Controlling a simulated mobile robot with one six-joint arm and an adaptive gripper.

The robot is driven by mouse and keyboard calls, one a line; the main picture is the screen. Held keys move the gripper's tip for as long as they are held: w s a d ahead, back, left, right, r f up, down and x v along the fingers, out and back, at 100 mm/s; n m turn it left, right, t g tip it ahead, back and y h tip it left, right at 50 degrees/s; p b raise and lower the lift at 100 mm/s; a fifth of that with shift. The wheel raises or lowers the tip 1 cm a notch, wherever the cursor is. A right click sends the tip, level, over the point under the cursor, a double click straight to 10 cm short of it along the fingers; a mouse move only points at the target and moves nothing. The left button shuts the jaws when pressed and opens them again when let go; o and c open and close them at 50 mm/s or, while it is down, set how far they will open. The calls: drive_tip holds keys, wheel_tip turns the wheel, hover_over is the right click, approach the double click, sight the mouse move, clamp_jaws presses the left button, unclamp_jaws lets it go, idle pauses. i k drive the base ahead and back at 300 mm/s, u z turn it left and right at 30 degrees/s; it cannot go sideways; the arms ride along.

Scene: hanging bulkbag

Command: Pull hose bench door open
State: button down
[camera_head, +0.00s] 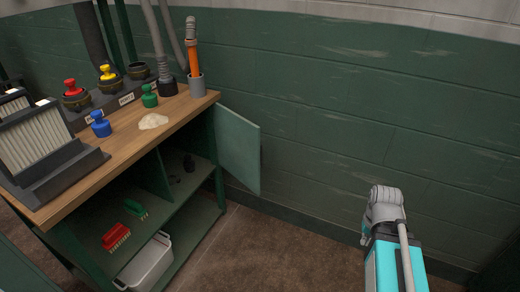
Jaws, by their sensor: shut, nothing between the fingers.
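The hose bench (168,130) stands at the left, with a wooden top over a dark green cabinet. A flat green door (238,150) at the bench's right end stands swung out to the right, in front of the wall. The cabinet front beside it is uncovered, and its shelves show. I see no handle clearly on the door. My gripper and its fingers are not in this view. A grey rounded part and a teal body show at the lower right, well apart from the door.
The top holds filter panels (40,140), coloured knobs, a pale pile (153,121) and an orange-handled tool in a grey cup (197,86). Inside are a red brush (115,237), a green brush (135,208) and a grey bin (146,265). Brown floor (265,250) right of the bench is clear.

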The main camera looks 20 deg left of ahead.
sight(239, 151)
drive_tip(key=z, duration=0.45)
drive_tip(key=i, duration=1.1)
drive_tip(key=u, duration=0.8)
